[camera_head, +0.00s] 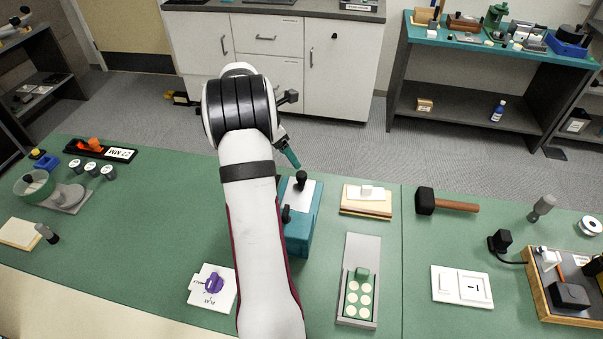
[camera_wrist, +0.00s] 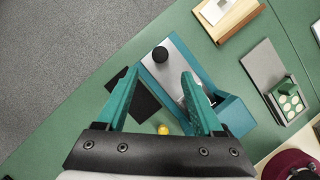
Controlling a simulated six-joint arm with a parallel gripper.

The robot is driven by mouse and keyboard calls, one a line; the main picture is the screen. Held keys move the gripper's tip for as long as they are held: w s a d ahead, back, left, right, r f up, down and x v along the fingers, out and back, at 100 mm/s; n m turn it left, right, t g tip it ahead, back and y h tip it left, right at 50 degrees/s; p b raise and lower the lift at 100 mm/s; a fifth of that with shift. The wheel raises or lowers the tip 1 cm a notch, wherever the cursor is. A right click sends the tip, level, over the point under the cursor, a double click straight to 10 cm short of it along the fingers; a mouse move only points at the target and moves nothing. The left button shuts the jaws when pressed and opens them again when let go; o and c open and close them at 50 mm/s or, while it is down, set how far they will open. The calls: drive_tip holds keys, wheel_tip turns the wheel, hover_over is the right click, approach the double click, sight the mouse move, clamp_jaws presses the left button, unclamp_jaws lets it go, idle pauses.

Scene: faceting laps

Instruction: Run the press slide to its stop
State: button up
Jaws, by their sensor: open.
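A teal unit (camera_head: 302,232) stands on the green bench, partly hidden behind my arm. It has a pale grey top plate and an upright black knob (camera_head: 301,178) near its far end. A second black part (camera_head: 286,213) shows beside my arm. In the wrist view, the knob (camera_wrist: 160,54) rises from the teal unit (camera_wrist: 235,115) between and beyond my fingertips. My gripper (camera_wrist: 160,73) has teal fingers, open and apart, with nothing between the tips. One finger shows in the head view (camera_head: 289,154). I cannot tell whether the knob belongs to the press slide.
A grey tray (camera_head: 362,250) with a green block and several cream discs lies right of the unit. A wooden block stack (camera_head: 366,206) and a mallet (camera_head: 447,203) lie beyond. A white card with a purple knob (camera_head: 214,284) is left of my arm. Open bench surrounds these.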

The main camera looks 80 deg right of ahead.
sight(301, 174)
drive_tip(key=x, duration=1.1)
drive_tip(key=shift+f, duration=0.15)
